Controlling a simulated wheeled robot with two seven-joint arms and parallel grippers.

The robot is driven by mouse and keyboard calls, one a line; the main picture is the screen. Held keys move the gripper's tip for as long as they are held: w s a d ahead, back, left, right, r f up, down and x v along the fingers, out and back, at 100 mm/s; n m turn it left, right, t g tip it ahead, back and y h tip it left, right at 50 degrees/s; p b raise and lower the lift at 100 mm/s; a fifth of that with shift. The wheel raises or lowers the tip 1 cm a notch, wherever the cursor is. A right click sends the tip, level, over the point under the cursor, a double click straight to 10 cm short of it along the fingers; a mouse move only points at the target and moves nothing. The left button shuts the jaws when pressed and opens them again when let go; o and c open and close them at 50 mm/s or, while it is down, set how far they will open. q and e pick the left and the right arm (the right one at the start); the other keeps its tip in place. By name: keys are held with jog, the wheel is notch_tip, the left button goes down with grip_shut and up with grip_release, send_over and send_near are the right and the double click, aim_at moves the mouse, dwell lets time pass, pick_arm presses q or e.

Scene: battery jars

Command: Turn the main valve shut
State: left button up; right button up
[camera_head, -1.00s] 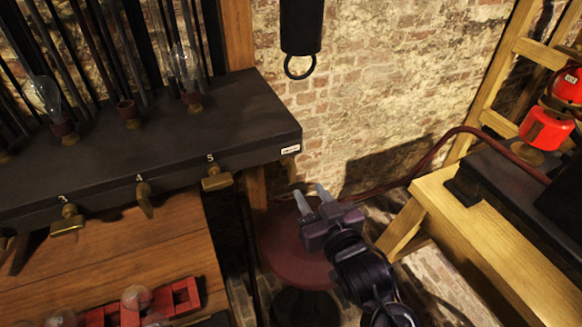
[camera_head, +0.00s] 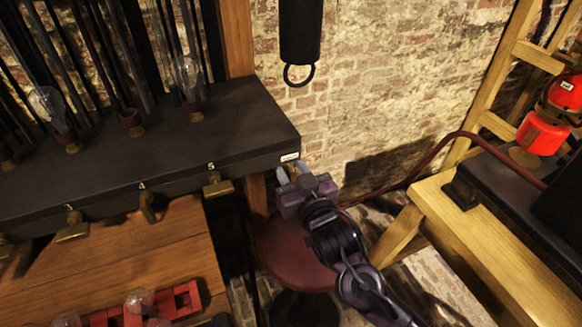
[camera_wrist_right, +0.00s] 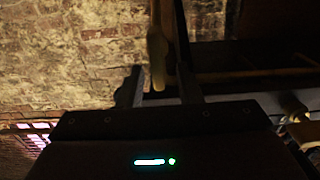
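A brass lever (camera_wrist_right: 157,50) hangs from the labelled right end of the black bench (camera_head: 238,118); I take it for the main valve. In the head view only a small brass patch of it shows by the fingers. My right gripper (camera_head: 289,172) is just below the white label (camera_head: 289,157). In the right wrist view its fingers (camera_wrist_right: 160,72) are apart, one on each side of the lever's lower part, with gaps on both sides. My left gripper is not in view.
Brass valves numbered 3 (camera_head: 72,227), 4 (camera_head: 147,207) and 5 (camera_head: 217,185) line the bench front. A dark red stool (camera_head: 290,255) stands below my right gripper. A black cylinder with a ring (camera_head: 300,35) hangs above. A red lantern (camera_head: 541,134) is at right.

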grip_shut()
jog(key=shift+w+d+m, duration=0.1)
jog(key=shift+d+m, duration=0.1)
jog(key=shift+m, duration=0.5)
grip_release()
